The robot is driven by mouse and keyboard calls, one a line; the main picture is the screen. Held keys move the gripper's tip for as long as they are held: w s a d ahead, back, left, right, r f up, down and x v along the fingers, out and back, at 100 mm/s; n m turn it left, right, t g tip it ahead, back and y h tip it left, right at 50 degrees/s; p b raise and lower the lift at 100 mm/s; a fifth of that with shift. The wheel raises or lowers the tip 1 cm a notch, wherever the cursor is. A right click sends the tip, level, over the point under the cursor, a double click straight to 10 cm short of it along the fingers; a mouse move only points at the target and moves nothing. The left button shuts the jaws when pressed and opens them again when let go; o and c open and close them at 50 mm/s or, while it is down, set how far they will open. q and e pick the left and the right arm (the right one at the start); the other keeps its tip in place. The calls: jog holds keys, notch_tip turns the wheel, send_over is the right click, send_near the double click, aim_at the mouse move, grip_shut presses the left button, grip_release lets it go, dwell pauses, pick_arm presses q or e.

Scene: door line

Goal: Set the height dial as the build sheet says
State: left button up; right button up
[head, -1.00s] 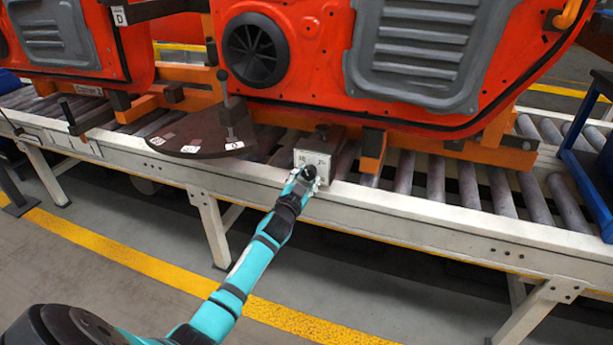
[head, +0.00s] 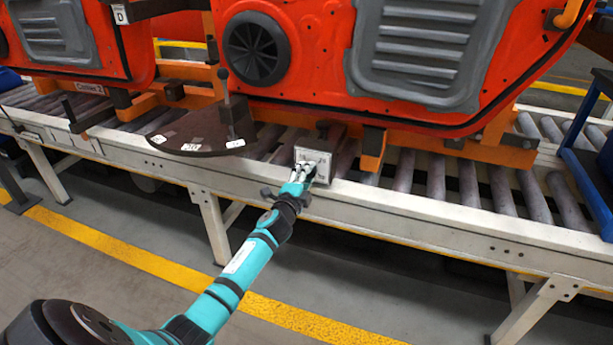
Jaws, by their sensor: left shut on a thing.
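The height dial is on a small pale plate (head: 324,158) on the front rail of the roller line, in the middle of the head view. My left gripper (head: 304,173) is at the lower left of this plate, shut on the dial's knob, which its fingers mostly hide. The marks on the plate are too small to read now, and the knob's setting cannot be told. No build sheet can be made out for certain. My right gripper is out of view.
A dark rounded plate (head: 190,136) with white labels and an upright lever (head: 225,95) is left of the dial. Red door panels (head: 310,60) stand on orange carriers behind. A blue rack (head: 590,160) is at the right. The floor in front is clear.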

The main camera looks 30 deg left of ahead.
pick_arm(q)
jog(key=shift+f+m, duration=0.1)
jog(key=shift+m, duration=1)
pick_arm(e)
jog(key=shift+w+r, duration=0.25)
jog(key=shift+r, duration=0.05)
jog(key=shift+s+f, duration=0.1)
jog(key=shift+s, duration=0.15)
pick_arm(q)
jog(key=o, duration=1.1)
jog(key=shift+o, duration=0.2)
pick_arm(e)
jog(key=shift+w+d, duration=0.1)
pick_arm(q)
jog(key=v, duration=1.2)
